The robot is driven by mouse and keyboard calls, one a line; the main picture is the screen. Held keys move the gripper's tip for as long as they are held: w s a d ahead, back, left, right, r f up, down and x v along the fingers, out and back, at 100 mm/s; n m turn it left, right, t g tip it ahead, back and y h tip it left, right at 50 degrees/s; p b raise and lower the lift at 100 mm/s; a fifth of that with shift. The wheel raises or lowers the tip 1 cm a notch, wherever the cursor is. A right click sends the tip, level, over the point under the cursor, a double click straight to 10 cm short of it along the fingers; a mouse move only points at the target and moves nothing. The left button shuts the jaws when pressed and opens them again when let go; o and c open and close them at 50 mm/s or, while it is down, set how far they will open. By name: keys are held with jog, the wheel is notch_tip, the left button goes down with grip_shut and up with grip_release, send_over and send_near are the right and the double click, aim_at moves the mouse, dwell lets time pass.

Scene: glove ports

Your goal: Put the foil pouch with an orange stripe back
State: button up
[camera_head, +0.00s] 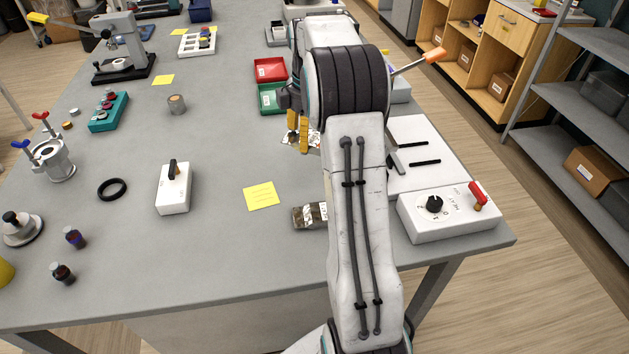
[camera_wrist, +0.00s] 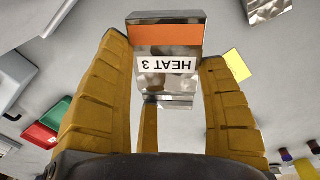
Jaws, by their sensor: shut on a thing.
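The foil pouch with an orange stripe (camera_wrist: 167,35) is between the yellow fingers of my gripper (camera_head: 298,143). In the wrist view it is silvery, with the orange band across its far end and a white label reading "HEAT 3" upside down. My gripper is shut on it. In the head view the pouch is mostly hidden by the fingers and arm; only bits of foil show. My gripper is over the right part of the grey table, and I cannot tell whether the pouch touches the tabletop.
Another foil packet (camera_head: 309,216) lies nearer the front, partly behind my arm. A red tray (camera_head: 270,70) and a green tray (camera_head: 271,98) stand just beyond my gripper. A white control box (camera_head: 449,213) with a red lever is at right. A yellow note (camera_head: 261,196) lies on clear table.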

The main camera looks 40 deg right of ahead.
jog(key=shift+a+f+n, duration=0.1)
jog(key=shift+a+n, duration=0.1)
jog(key=shift+n, duration=0.5)
jog(key=shift+s+f, duration=0.1)
jog(key=shift+f, duration=0.2)
jog(key=p, duration=0.2)
send_over(307, 173)
jog(key=shift+n, duration=0.3)
jog(key=f, duration=0.5)
jog(key=shift+s+a+f, duration=0.1)
jog(key=shift+s+f, duration=0.2)
jog(key=shift+f, duration=1.75)
jog(key=shift+f, duration=0.15)
jog(key=o, duration=1.2)
